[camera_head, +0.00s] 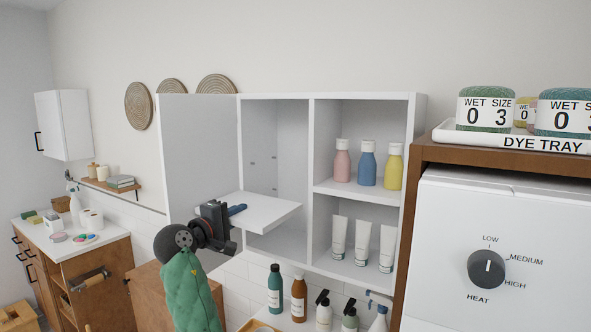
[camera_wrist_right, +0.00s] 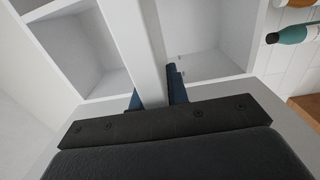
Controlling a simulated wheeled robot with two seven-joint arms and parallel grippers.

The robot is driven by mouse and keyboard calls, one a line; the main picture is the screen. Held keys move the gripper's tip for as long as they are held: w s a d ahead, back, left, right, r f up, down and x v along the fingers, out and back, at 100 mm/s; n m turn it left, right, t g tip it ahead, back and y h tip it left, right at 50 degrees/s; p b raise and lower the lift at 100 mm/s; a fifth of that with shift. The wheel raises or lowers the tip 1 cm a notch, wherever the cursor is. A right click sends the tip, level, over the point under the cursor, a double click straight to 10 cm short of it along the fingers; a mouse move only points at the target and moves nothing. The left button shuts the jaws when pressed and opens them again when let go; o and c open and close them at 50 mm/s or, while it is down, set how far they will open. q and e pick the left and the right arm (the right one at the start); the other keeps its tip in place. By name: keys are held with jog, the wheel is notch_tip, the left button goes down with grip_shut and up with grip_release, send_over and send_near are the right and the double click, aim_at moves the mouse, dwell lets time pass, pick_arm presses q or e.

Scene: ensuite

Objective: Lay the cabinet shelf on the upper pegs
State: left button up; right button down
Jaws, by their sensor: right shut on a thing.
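The white cabinet shelf (camera_head: 265,211) is held roughly level in front of the open left bay of the white wall cabinet (camera_head: 362,105). My right gripper (camera_head: 236,210) is shut on its left front part. In the right wrist view the shelf (camera_wrist_right: 146,45) shows edge-on between the two blue fingers (camera_wrist_right: 157,95). Small pegs (camera_head: 252,163) show on the bay's inner walls, above the shelf's level. The shelf hides the lower part of the bay, and I cannot tell if its far edge is inside. My left gripper is not in view.
The cabinet door (camera_head: 200,140) stands open left of the bay. The right bay holds pink, blue and yellow bottles (camera_head: 367,165) above white tubes (camera_head: 361,242). Several bottles (camera_head: 298,298) stand on the counter below. A white machine (camera_head: 500,250) stands at the right.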

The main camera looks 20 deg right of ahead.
jog(key=shift+a+f, duration=0.7)
jog(key=shift+a, duration=0.15)
jog(key=x, duration=0.5)
jog(key=shift+d, duration=0.15)
jog(key=shift+w+d+r, duration=0.15)
jog(key=shift+d+r, duration=0.2)
jog(key=shift+d, duration=0.2)
